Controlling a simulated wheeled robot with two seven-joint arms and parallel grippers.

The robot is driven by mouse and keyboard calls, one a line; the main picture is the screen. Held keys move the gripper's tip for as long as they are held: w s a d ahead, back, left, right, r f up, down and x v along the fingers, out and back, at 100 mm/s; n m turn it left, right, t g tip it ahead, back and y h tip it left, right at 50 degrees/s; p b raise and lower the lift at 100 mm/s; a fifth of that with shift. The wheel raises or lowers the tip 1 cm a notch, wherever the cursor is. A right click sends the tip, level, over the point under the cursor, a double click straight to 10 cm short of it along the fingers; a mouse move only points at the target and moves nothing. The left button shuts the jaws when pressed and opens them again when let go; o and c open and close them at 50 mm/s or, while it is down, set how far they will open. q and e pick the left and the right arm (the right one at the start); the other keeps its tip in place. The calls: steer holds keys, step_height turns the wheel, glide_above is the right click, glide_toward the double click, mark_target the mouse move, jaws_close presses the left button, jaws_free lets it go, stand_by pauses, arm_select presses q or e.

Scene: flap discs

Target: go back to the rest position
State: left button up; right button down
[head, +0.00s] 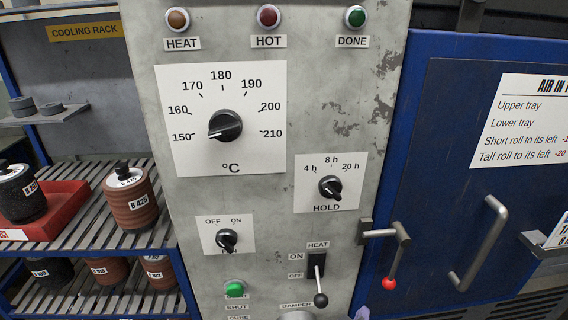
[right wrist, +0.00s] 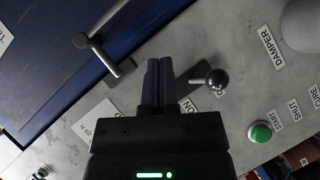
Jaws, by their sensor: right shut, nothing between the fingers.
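My right gripper shows at the bottom edge of the head view, where only its purplish fingertips (head: 362,313) are in the picture. In the right wrist view its two dark fingers (right wrist: 160,82) are closed together with nothing between them. They point at the grey control panel (head: 250,190). The black ball of the HEAT lever (head: 320,299) is just beside the fingers in the right wrist view (right wrist: 217,79), apart from them. The lever hangs downward, past its OFF label. My left gripper is in neither view.
The blue oven door (head: 440,180) with a grey handle (head: 480,243) and a red-knobbed latch (head: 389,282) is on the right. The green START button (head: 234,289) is low on the panel. A cooling rack (head: 85,162) with several labelled rolls stands at left.

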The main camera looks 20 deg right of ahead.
steer(key=s+a+f+n+g+y+b, duration=0.1)
steer(key=s+a+f+y, duration=0.1)
steer(key=f, duration=0.5)
steer(key=s+a+f+g+y+b, duration=0.1)
steer(key=s+a+f+y, duration=0.15)
steer(key=f, duration=0.45)
steer(key=s+a+f+n+g+y+b, duration=0.1)
steer(key=s+a+f+y, duration=0.15)
steer(key=f, duration=0.55)
steer(key=s+f+m+g+y+b, duration=0.1)
steer(key=s+f+g, duration=0.2)
steer(key=s+f, duration=0.4)
steer(key=s+a+f+m+g+y+b, duration=0.1)
steer(key=s+f, duration=0.5)
steer(key=s, duration=0.9)
steer(key=shift+f+m+g+y+b, duration=0.4)
steer(key=shift+m+g+y+b, duration=0.15)
steer(key=shift+g, duration=0.45)
